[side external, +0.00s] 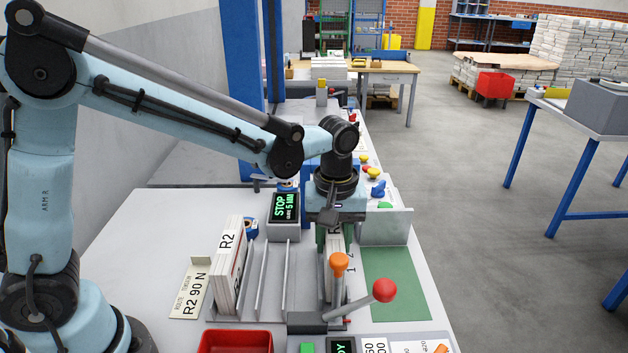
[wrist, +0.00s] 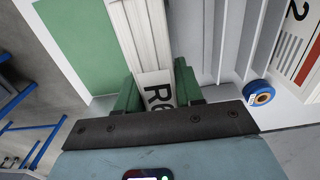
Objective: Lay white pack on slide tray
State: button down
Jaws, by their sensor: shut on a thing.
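My gripper (wrist: 157,94) is shut on a white pack (wrist: 146,35), with a green finger on each side of it. The pack's end bears a label with large dark letters, partly cut off. In the side view the held pack (side external: 336,245) stands on edge below my gripper (side external: 335,228), partly hidden by the levers. It is at the right end of a grey slotted tray (side external: 262,318) with thin upright dividers. I cannot tell whether the pack touches the tray's floor, nor for certain which part is the slide tray.
Packs marked R2 (side external: 229,262) stand in the tray's left slot. An orange-knobbed lever (side external: 339,263) and a red-knobbed lever (side external: 383,291) rise close in front. A grey upright plate (side external: 386,228) and flat green mat (side external: 395,285) lie right. A STOP display (side external: 284,207) stands behind.

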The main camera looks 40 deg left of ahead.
jog(key=shift+f, duration=0.6)
dwell(0.5)
jog(key=c, duration=0.6)
grip_release()
jog(key=shift+c, duration=0.2)
notch_tip(320, 180, up, 12)
jog(key=shift+f, duration=0.2)
jog(key=shift+s+a+r, duration=0.15)
jog(key=shift+r, duration=0.1)
jog(key=s+a+f+m+t, duration=0.4)
jog(key=s+a+m+t, duration=0.3)
jog(key=s+a+m, duration=0.2)
jog(key=shift+s+a+f, duration=0.2)
jog(key=shift+s+a, duration=0.15)
jog(key=shift+a, duration=0.3)
